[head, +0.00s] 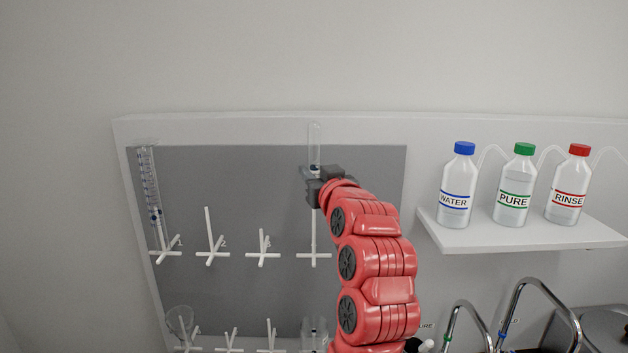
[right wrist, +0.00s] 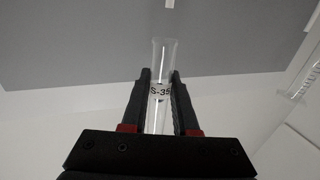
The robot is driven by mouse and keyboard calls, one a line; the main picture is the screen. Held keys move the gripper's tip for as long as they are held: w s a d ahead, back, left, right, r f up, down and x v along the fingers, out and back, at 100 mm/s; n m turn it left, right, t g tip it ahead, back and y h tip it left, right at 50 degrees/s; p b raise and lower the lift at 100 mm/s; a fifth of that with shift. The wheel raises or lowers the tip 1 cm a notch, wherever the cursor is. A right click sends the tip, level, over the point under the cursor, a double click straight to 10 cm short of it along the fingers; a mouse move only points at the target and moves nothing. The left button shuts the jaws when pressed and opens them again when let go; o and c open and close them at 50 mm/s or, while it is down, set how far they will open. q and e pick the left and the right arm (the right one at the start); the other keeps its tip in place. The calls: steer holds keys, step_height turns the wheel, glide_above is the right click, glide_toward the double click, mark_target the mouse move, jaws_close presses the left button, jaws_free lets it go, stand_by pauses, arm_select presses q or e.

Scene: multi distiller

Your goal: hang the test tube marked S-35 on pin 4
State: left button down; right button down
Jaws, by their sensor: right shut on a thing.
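The clear test tube (head: 314,145) is upright in front of the grey pegboard in the head view. In the right wrist view the tube (right wrist: 163,60) shows the marking S-35. My right gripper (head: 318,182) is shut on it, with a finger on each side of the glass. The fourth upper white pin (head: 314,255), counted from the left, stands directly below the gripper. Its number is hidden or too small to read. The gripper hides the pin's top, so I cannot tell whether the tube is around it. My left gripper is out of view.
A graduated cylinder (head: 150,185) hangs on the first upper pin. Upper pins two (head: 210,240) and three (head: 263,246) are bare. A funnel (head: 180,320) and a beaker (head: 314,332) are in the lower row. A shelf (head: 520,236) at right holds WATER, PURE and RINSE bottles.

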mark_target(316, 145)
steer(key=shift+r+p, duration=0.95)
steer(key=shift+r, duration=2)
steer(key=shift+f, duration=0.1)
